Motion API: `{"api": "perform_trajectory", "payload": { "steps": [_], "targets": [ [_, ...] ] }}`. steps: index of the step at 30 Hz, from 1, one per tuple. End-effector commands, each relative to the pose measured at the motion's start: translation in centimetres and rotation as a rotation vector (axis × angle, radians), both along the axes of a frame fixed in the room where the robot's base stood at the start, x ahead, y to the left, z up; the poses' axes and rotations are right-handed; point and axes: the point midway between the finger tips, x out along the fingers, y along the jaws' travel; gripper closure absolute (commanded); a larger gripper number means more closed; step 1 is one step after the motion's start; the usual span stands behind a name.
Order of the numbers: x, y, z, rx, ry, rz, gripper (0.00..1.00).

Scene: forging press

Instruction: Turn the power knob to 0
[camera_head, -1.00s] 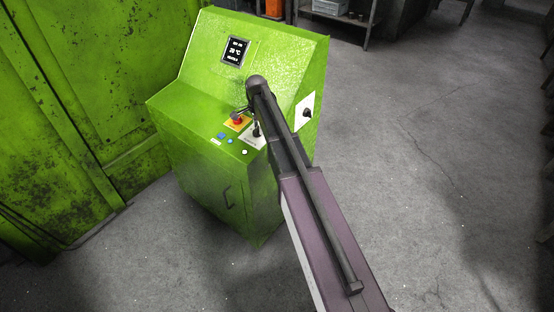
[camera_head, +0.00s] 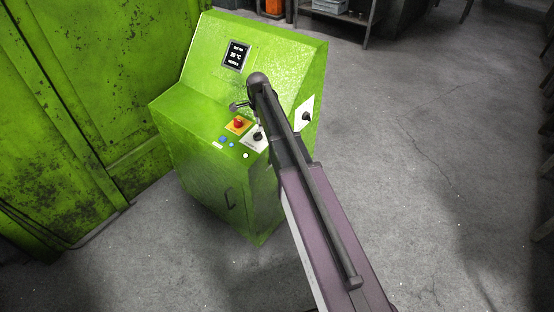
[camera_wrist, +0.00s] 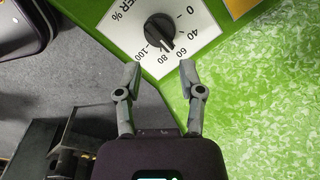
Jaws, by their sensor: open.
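The power knob (camera_wrist: 160,32) is black and sits on a white dial plate marked 0 to 100 in the wrist view. Its bar lies slanted, with the lower right end towards the 60 and 80 marks; which end is the pointer is hard to tell. In the head view the power knob (camera_head: 258,137) is on the green console beside the red emergency button. My gripper (camera_wrist: 160,73) is open and empty, its fingertips apart on the near side of the knob, not around it. My arm hides most of the gripper in the head view.
The red emergency button (camera_head: 238,123) on its yellow plate is close to the knob. A second black knob (camera_head: 306,116) is on the console's right side. Small buttons (camera_head: 232,145) and a display (camera_head: 235,55) are on the console. Floor to the right is clear.

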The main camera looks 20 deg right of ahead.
Motion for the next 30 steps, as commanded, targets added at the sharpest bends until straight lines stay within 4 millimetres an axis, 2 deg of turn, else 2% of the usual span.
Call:
{"api": "perform_trajectory", "payload": {
  "steps": [1, 30],
  "targets": [
    [-0.1, 0.0, 0.9, 0.0, 0.0, 0.0, 0.5],
    [-0.9, 0.1, 9.1, 0.0, 0.0, 0.001, 0.5]
  ]
}}
